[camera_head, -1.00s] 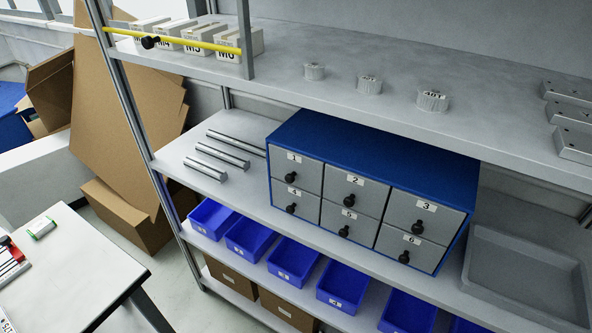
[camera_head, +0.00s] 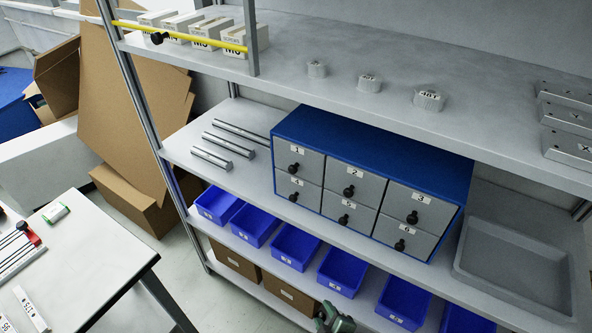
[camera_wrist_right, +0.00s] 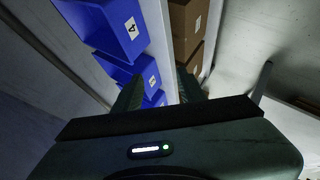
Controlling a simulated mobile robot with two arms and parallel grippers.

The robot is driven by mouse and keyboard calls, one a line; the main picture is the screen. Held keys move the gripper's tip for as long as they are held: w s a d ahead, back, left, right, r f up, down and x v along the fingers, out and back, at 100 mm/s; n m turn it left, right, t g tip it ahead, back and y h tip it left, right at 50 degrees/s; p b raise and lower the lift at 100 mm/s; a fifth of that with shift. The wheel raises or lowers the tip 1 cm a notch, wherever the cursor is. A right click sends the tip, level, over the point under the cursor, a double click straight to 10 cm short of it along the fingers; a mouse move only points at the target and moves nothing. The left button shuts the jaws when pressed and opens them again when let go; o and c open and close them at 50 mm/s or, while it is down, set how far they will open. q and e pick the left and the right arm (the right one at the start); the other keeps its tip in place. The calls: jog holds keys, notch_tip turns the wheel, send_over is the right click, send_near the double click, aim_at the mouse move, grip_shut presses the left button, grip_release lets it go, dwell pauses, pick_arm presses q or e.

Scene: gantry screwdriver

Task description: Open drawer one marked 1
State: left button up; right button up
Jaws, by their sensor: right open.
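Drawer 1 (camera_head: 298,163) is the upper left drawer of a blue cabinet with grey drawer fronts on the middle shelf. It has a white label 1 and a black knob (camera_head: 294,167), and it looks closed. My right gripper (camera_head: 327,318) shows at the bottom edge of the head view, in front of the lower shelf, well below and apart from the drawer. In the right wrist view its dark fingers (camera_wrist_right: 160,92) are spread apart and empty, facing blue bins. My left gripper is not in view.
The cabinet (camera_head: 380,143) holds several other closed drawers. Blue bins (camera_head: 294,246) line the shelf below, with cardboard boxes (camera_head: 235,262) underneath. Metal bars (camera_head: 222,152) lie left of the cabinet and a grey tray (camera_head: 512,262) right of it. The upper shelf (camera_head: 330,95) overhangs. A white table (camera_head: 85,265) stands left.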

jog(key=w+a+r+n+t, duration=0.1)
jog(key=w+a+r, duration=0.1)
jog(key=r, duration=0.4)
jog(key=w+a+r+n+t, duration=0.1)
jog(key=w+r, duration=0.1)
jog(key=r, duration=0.3)
jog(key=n+t+y+p, duration=0.2)
jog(key=n+t+p, duration=0.1)
jog(key=n+t, duration=0.25)
send_near(293, 172)
jog(key=w, duration=0.2)
jog(key=shift+m, duration=0.35)
jog(key=x, duration=0.5)
jog(key=shift+a+r, duration=0.1)
jog(key=shift+a, duration=0.2)
jog(key=shift+w+a, duration=0.1)
jog(key=shift+w, duration=0.45)
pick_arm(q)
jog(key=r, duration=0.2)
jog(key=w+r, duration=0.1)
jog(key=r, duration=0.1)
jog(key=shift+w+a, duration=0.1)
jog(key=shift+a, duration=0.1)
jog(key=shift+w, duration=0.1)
pick_arm(e)
grip_shut()
